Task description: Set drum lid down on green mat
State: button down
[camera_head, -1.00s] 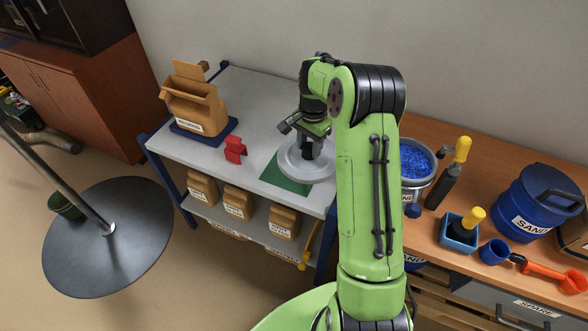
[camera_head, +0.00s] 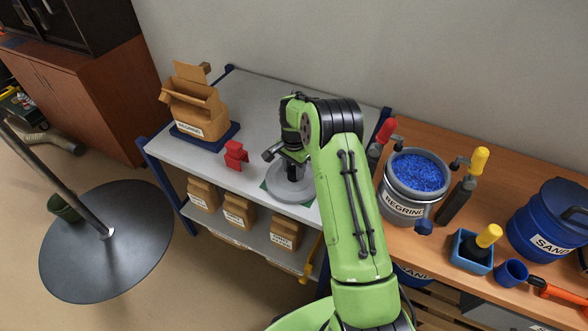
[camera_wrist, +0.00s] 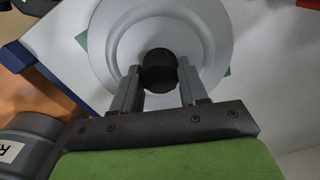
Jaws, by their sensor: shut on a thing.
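The drum lid (camera_head: 284,194) is a round light-grey disc with a black knob (camera_wrist: 159,72) at its centre. My gripper (camera_wrist: 158,88) is shut on that knob, with one finger on each side. In the head view my gripper (camera_head: 292,168) is above the lid at the near right part of the grey bench. The green mat (camera_head: 264,184) lies under the lid and is mostly covered; a corner of it shows in the wrist view (camera_wrist: 82,39). I cannot tell whether the lid touches the mat.
A red clamp-like part (camera_head: 235,155) stands left of the lid. An open REGRIND carton (camera_head: 196,106) sits on a blue pad behind it. An open drum of blue pellets (camera_head: 413,177) is on the wooden bench at right, beside a dark yellow-topped tool (camera_head: 463,187).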

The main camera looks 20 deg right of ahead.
jog(key=shift+f, duration=0.1)
jog(key=c, duration=0.6)
grip_release()
notch_tip(320, 180, up, 12)
jog(key=p, duration=0.3)
notch_tip(320, 180, up, 12)
jog(key=n+t, duration=0.1)
jog(key=n, duration=0.3)
send_over(294, 169)
jog(key=s+a, duration=0.3)
jog(key=s, duration=0.4)
jog(key=s+a+r+n+t, duration=0.2)
jog(key=s+a+r+n, duration=0.1)
jog(key=s+r, duration=0.4)
jog(key=s+a+n+t, duration=0.1)
jog(key=s+n, duration=0.1)
jog(key=s, duration=0.4)
jog(key=s+f+n, duration=0.1)
jog(key=s, duration=0.6)
jog(key=s+a+n+t, duration=0.1)
jog(key=s+n, duration=0.1)
jog(key=s, duration=0.4)
jog(key=shift+s+a+f+n+t, duration=0.2)
jog(key=shift+a+f+n+t, duration=0.1)
jog(key=shift+f, duration=0.05)
